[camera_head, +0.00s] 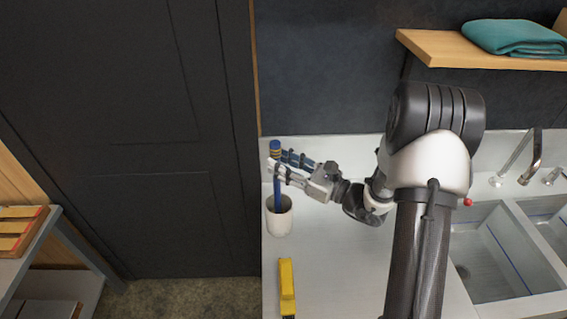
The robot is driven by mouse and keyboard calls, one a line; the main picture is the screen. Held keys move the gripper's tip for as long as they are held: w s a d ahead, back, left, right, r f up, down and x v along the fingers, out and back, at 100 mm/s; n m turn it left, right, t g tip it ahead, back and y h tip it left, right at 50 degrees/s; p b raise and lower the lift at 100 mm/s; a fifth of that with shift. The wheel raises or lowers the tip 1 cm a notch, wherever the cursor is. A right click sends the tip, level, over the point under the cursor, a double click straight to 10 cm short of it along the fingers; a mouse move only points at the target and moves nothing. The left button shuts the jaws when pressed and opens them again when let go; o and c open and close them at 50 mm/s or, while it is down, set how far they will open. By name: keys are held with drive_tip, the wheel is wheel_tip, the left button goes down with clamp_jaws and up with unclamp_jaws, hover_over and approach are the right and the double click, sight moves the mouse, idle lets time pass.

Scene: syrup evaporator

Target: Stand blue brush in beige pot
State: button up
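The blue brush (277,190) is upright, with a dark blue and yellow top end. My gripper (274,165) is shut on the brush near its upper part. The beige pot (279,222) stands on the counter near its left edge, directly below the gripper in this view. The brush's lower end reaches the pot's opening and appears to be inside it. Whether it touches the pot's bottom is hidden by the pot wall.
A yellow object (286,287) lies on the counter (330,262) in front of the pot. A sink (492,260) with a faucet (534,155) is at the right. A wooden shelf (450,47) with a folded teal cloth (512,37) hangs above. The counter around the pot is mostly clear.

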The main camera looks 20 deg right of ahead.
drive_tip(key=shift+o, duration=0.3)
drive_tip(key=v, duration=1.2)
idle(0.6)
drive_tip(key=s+a+r+n+g+h+b, duration=0.1)
drive_tip(key=s+a+r+n+g+b, duration=0.2)
drive_tip(key=s+a+n+g, duration=1.15)
drive_tip(key=s+f+n+h+b, duration=0.1)
drive_tip(key=s+n+h, duration=0.5)
drive_tip(key=s, duration=0.1)
drive_tip(key=d+n+t+h, duration=0.1)
drive_tip(key=n+h, duration=0.1)
drive_tip(key=s+d+r+n+t+h+b, duration=0.1)
drive_tip(key=d+n+t, duration=0.1)
drive_tip(key=d+r+n+t+h+b, duration=0.1)
drive_tip(key=d+n+t+h, duration=0.1)
drive_tip(key=n, duration=0.1)
drive_tip(key=shift+s+d+t+h, duration=0.2)
drive_tip(key=shift+s+t+h, duration=0.05)
drive_tip(key=shift+h, duration=0.05)
